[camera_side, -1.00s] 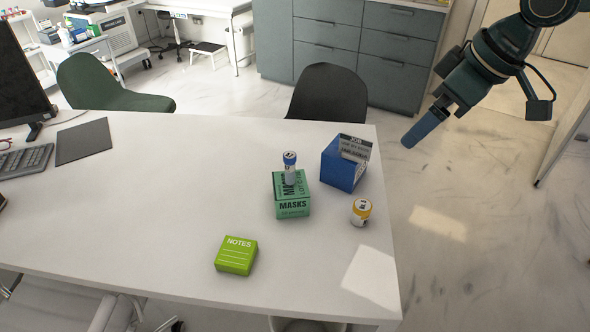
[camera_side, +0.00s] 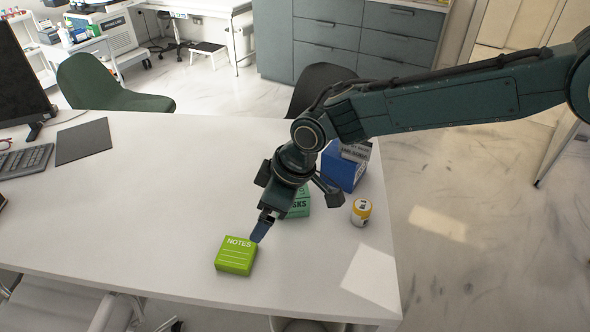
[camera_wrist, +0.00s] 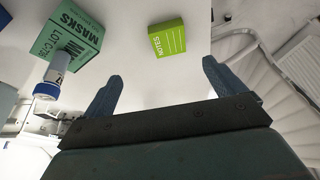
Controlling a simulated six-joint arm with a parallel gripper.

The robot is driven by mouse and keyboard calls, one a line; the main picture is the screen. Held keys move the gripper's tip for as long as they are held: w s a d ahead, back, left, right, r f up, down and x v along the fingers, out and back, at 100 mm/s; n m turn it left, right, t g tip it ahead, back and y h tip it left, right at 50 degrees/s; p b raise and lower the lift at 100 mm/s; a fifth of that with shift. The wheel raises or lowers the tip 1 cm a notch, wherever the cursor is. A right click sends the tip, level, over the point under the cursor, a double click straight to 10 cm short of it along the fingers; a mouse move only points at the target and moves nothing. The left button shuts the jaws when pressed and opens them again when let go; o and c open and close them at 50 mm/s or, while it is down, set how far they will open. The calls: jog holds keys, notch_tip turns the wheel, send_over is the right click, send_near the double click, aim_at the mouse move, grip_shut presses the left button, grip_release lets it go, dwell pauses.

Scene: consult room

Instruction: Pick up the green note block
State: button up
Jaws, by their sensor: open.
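The green note block (camera_side: 235,258), marked NOTES, lies on the white table near its front edge in the side view. In the wrist view the note block (camera_wrist: 167,39) is ahead of my fingers, toward the top. My gripper (camera_side: 261,229) is above and just behind the block's right corner in the side view. In the wrist view my gripper (camera_wrist: 160,82) shows two blue fingers spread wide with nothing between them. The block appears apart from both fingers.
The green masks box (camera_side: 299,205) is partly hidden behind my gripper; a blue-capped vial (camera_wrist: 53,76) shows by it in the wrist view. A blue box (camera_side: 343,172) and yellow-labelled vial (camera_side: 361,212) stand right. The table (camera_side: 130,215) is clear left of the block.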

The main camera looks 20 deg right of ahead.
jog(key=shift+s+a+f, duration=0.2)
jog(key=shift+a+f, duration=0.65)
jog(key=shift+f, duration=0.05)
send_over(242, 253)
jog(key=d, duration=0.2)
jog(key=shift+s+f, duration=0.2)
jog(key=shift+f, duration=1.8)
jog(key=shift+s+f, duration=0.15)
jog(key=shift+f, duration=1.8)
jog(key=shift+f, duration=0.1)
jog(key=shift+s+x, duration=0.15)
jog(key=shift+x, duration=0.6)
jog(key=shift+s+x, duration=0.15)
jog(key=shift+x, duration=1.65)
jog(key=c, duration=1.1)
